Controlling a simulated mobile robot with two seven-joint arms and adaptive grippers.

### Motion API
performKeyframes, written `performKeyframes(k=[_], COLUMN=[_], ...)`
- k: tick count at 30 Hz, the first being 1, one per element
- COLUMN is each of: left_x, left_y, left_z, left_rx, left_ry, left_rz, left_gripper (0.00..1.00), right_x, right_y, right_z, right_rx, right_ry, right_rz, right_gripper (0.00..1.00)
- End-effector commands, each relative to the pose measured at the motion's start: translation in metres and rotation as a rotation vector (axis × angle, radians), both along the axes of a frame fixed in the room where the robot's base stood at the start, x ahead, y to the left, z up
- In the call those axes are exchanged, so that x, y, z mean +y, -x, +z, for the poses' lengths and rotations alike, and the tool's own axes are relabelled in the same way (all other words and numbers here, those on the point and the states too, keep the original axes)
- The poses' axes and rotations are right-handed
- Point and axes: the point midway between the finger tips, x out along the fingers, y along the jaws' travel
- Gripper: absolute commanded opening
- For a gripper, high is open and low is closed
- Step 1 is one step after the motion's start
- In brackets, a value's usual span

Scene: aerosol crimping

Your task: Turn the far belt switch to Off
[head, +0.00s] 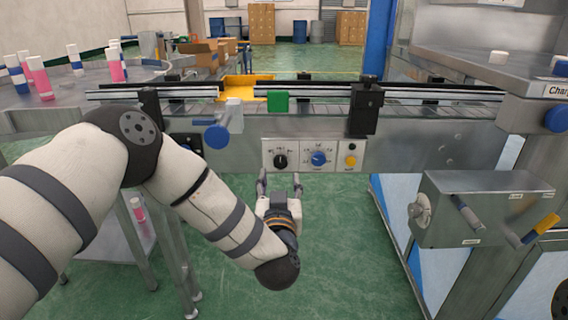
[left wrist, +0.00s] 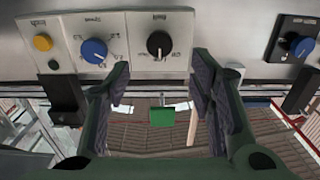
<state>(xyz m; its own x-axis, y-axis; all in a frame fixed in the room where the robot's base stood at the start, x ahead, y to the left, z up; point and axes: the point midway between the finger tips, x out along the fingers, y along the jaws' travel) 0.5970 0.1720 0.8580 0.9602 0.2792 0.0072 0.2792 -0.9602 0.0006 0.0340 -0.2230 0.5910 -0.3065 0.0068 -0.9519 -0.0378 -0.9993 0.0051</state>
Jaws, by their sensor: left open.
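A black rotary switch (head: 280,160) sits on a pale panel on the belt's front side, left of a blue speed dial (head: 319,158) and a yellow button (head: 351,161). My left gripper (head: 280,180) is open and empty, just below the black switch. In the left wrist view the black switch (left wrist: 159,44) is ahead of the gap between the fingers (left wrist: 160,78), with the blue dial (left wrist: 94,50) to its left. No finger visibly grips the switch. Its setting and small labels are too small to read surely. My right gripper is not in view.
A large blue knob (head: 217,137) sticks out from the belt left of the panel. A black bracket (head: 364,110) stands above the button. A grey box with levers (head: 480,207) is at right. A table with pink and blue-banded cans (head: 40,78) is at left.

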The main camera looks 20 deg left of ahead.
Motion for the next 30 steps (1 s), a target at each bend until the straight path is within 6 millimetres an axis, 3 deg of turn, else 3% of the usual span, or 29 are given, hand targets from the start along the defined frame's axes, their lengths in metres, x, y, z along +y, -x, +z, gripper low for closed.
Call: performKeyframes(k=[3, 9, 20, 27, 30], left_x=[0.010, 0.019, 0.022, 0.022, 0.022], left_y=[-0.030, -0.066, -0.076, -0.076, -0.076], left_z=[-0.007, -0.006, -0.002, -0.002, -0.002], left_rx=[0.005, 0.006, 0.004, 0.004, 0.004], left_ry=[0.000, 0.001, 0.000, 0.000, 0.001], left_rz=[0.003, 0.000, -0.003, -0.002, -0.002], left_gripper=[0.49, 0.49, 0.49, 0.01, 0.01], right_x=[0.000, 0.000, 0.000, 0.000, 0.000], right_y=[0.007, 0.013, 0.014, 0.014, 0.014], right_z=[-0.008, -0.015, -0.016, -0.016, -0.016], right_rx=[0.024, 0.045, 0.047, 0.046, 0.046], right_ry=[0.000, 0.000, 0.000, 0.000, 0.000], right_rz=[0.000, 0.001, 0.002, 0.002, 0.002], right_gripper=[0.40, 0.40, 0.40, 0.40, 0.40])
